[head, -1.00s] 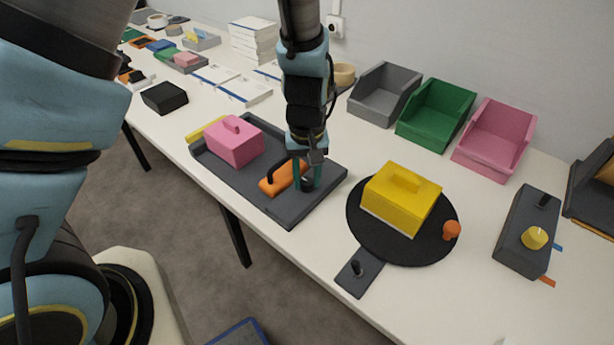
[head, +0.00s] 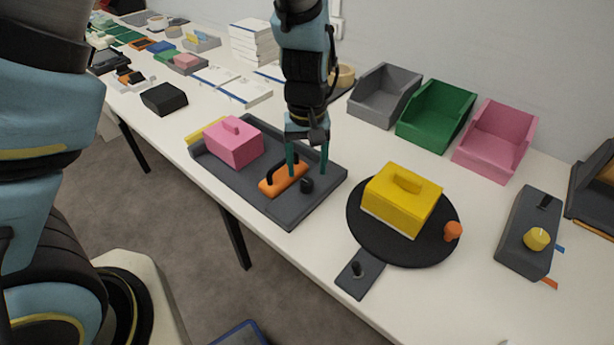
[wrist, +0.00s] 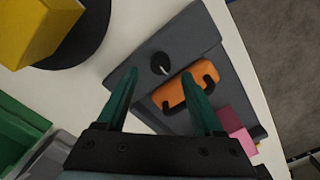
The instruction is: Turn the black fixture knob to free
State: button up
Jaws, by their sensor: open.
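The black knob (head: 307,185) stands on the grey fixture tray (head: 265,210), beside an orange block with a black handle (head: 283,178). In the wrist view the knob (wrist: 160,63) shows from above with a pale line on its top. My gripper (head: 307,169) is open and empty above the knob. In the wrist view its two green fingers (wrist: 160,75) are spread to either side of the knob, apart from it. Which setting the pale line marks cannot be told.
A pink block (head: 234,144) sits on the tray's far left. To the right are a yellow block (head: 402,199) on a black disc (head: 375,243), and a grey box with a yellow knob (head: 536,239). Grey, green and pink bins (head: 494,142) stand along the wall.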

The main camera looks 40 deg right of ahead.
aim_at(307, 182)
notch_tip(307, 182, up, 7)
jog(key=shift+f, duration=0.2)
dwell(0.5)
jog(key=w+a+r+n, duration=0.1)
jog(key=w+a, duration=0.5)
jog(key=a, duration=0.2)
jog(key=w+a+r+n, duration=0.1)
jog(key=w+a+r, duration=0.1)
jog(key=w+a, duration=0.55)
jog(key=a+r+n+t, duration=0.1)
jog(key=a+n, duration=0.1)
jog(key=a, duration=1.8)
jog(key=shift+s+r+n+t, duration=0.2)
jog(key=shift+s+n+t, duration=0.1)
jog(key=shift+s, duration=0.1)
